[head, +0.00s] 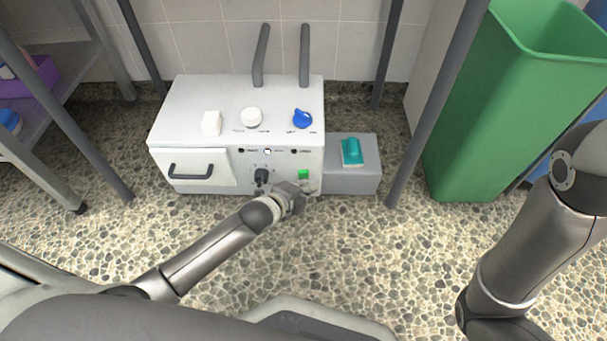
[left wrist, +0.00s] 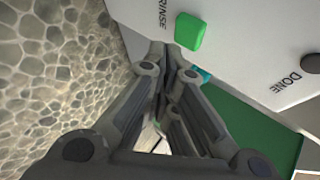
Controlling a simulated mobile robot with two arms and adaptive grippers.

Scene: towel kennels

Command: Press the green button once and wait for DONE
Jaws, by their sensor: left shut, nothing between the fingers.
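The green button (head: 303,175) is on the lower right of the front of a white machine (head: 250,95). In the left wrist view the green button (left wrist: 190,31) stands out from the white panel beside the word RINSE. A dark round lamp (left wrist: 311,63) sits near the word DONE and looks unlit. My left gripper (head: 300,198) is shut and empty, just below the button in the head view. In the left wrist view its closed fingers (left wrist: 167,65) are near the button, with a small gap showing. My right gripper is not in view; only part of my right arm shows.
The machine has a black dial (head: 261,176), a drawer handle (head: 190,170), and white and blue knobs (head: 302,118) on top. A grey box (head: 351,182) with a teal item (head: 352,151) stands at its right. A green bin (head: 500,110) is further right. Pebbled floor lies in front.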

